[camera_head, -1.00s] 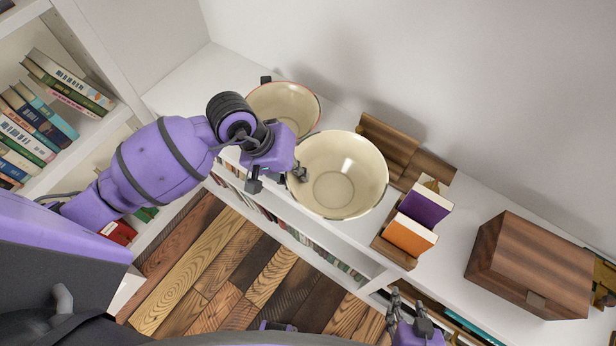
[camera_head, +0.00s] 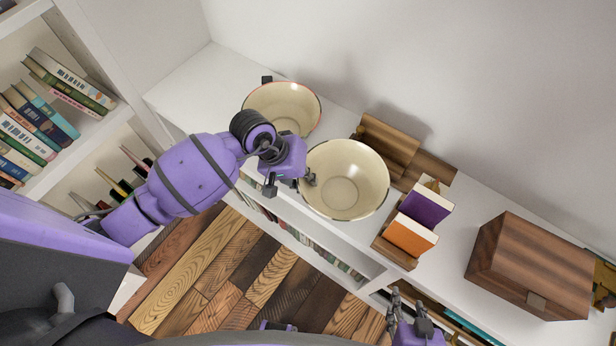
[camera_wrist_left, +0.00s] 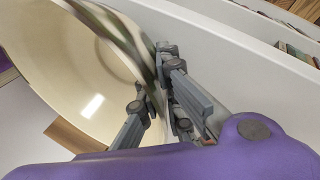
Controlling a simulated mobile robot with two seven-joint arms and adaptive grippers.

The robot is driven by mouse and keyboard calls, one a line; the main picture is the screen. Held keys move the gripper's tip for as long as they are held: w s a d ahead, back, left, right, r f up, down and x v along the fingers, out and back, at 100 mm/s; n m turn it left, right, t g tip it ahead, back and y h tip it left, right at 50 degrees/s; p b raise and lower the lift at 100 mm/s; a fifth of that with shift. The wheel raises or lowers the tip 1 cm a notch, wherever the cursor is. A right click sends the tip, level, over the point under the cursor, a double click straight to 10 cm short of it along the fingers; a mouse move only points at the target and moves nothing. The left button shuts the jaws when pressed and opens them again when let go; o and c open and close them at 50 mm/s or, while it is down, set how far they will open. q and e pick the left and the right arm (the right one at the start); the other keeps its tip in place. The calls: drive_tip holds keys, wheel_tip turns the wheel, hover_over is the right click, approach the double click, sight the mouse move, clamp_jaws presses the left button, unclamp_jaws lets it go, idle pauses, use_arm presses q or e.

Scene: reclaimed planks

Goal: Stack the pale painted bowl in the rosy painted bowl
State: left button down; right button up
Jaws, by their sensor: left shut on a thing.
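The pale painted bowl (camera_head: 345,185), cream inside with a thin dark rim, is at the middle of the head view. My left gripper (camera_head: 306,180) is shut on its left rim. In the left wrist view, the fingers (camera_wrist_left: 155,98) pinch the wall of the bowl (camera_wrist_left: 60,55), one on each side. I cannot tell whether its base is clear of the shelf. The rosy painted bowl (camera_head: 283,104), cream inside with a red rim, stands behind and left, partly hidden by my left wrist. My right gripper (camera_head: 397,302) is at the bottom edge, away from both bowls; its jaw state is unclear.
Right of the pale bowl are a brown wooden piece (camera_head: 388,145) and a book holder with purple (camera_head: 426,206) and orange (camera_head: 410,236) books. A wooden box (camera_head: 530,265) is further right. The white shelf top (camera_head: 185,85) is clear at far left, with the wall behind.

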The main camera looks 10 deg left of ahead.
use_arm(q)
drive_tip(key=c, duration=1.9)
unclamp_jaws()
drive_tip(key=shift+f, duration=0.1)
drive_tip(key=shift+c, duration=0.2)
